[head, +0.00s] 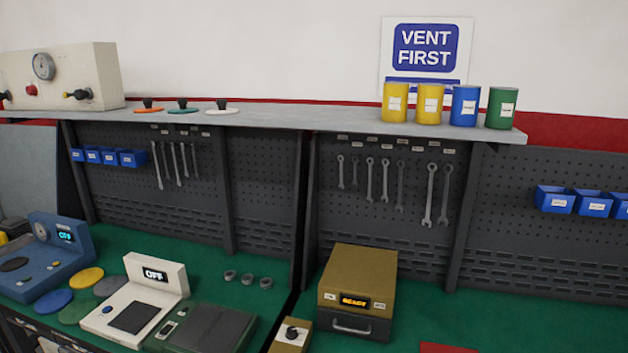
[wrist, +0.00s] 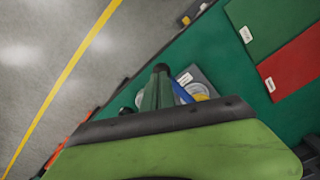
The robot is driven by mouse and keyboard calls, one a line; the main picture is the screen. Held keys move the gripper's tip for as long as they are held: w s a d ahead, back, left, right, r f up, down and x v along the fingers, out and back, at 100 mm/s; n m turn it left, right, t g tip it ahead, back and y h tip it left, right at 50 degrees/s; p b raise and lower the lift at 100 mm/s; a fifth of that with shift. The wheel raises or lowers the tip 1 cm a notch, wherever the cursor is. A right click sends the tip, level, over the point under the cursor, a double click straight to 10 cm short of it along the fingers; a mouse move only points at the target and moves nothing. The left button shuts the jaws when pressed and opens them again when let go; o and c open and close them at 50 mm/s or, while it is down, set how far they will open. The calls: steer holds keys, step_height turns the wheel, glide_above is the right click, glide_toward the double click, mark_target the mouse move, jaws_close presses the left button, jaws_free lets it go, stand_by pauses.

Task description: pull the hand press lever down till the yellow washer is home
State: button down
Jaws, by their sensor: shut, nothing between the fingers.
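In the wrist view my gripper (wrist: 160,70) points out over the green bench top, its narrow fingers together and holding nothing. Just right of the fingers, partly hidden by them, are a grey plate (wrist: 193,74), a slim blue part (wrist: 181,93) and a small pale round piece with some yellow (wrist: 200,96). I cannot tell whether these belong to the hand press or whether the yellow is the washer. No lever can be made out. The head view shows neither my gripper nor a clear hand press.
In the wrist view, a green mat (wrist: 270,25) and a red mat (wrist: 296,62) lie to the right, and the floor (wrist: 50,50) is at left. The head view shows a brown box reading READY (head: 357,285), a white OFF device (head: 143,290) and a blue OFF device (head: 45,260).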

step_height(320, 180, up, 8)
steer(key=p, duration=0.7)
steer(key=shift+f, duration=0.15)
steer(key=w+a+f+n+b, duration=0.3)
steer(key=w+a+n, duration=0.2)
steer(key=w+a, duration=1.45)
steer(key=w+a+f+n+b, duration=0.1)
steer(key=a+n, duration=0.1)
steer(key=a, duration=1.2)
steer(key=w+a+f+n+b, duration=0.1)
steer(key=w+a+n, duration=0.1)
steer(key=a, duration=1.3)
steer(key=shift+a+f+n+b, duration=0.2)
steer(key=shift+f+n+b, duration=0.05)
steer(key=shift+n+b, duration=0.05)
steer(key=shift+d, duration=0.1)
